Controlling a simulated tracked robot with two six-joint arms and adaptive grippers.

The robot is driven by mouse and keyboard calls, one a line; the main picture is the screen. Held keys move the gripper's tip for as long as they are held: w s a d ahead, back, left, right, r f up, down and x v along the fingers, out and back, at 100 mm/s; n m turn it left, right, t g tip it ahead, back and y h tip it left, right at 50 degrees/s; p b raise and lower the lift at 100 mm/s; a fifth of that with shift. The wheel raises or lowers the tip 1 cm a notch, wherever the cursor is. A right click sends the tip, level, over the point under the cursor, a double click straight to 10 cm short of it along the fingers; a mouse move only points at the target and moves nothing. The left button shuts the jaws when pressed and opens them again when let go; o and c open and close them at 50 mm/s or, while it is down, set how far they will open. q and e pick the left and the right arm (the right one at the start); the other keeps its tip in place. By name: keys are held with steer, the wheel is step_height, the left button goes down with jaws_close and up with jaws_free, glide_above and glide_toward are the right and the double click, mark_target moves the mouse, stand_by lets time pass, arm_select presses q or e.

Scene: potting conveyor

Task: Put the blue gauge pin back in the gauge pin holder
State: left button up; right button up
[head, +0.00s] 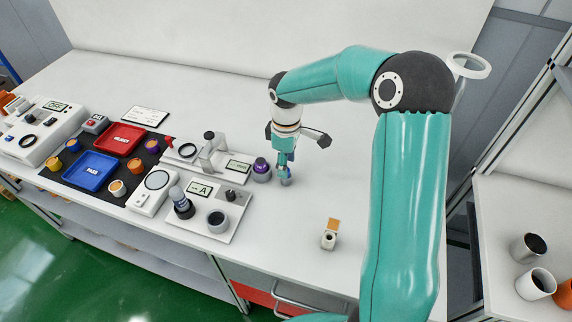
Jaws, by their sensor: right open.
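My right gripper (285,170) reaches down to the bench right of the purple-topped cylinder. It is open. A small blue-violet piece (286,181), perhaps the blue gauge pin, shows right at its fingertips; the fingers partly hide it, and I cannot tell whether they touch it. A small white block with a dark round hole (328,242) stands nearer the front, in front of an orange-tan square; it may be the gauge pin holder, but I cannot tell for sure. My left gripper is not in view.
A purple-topped cylinder (261,168) stands close left of the gripper. A white fixture plate (232,232) with a grey cup lies further left, beyond it red (119,138) and blue (90,170) trays. Bare bench surrounds the white block. Pots (537,283) stand on the right-hand surface.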

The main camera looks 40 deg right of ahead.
step_height(320, 180, up, 11)
stand_by(0.3)
steer(key=shift+f, duration=0.15)
stand_by(0.3)
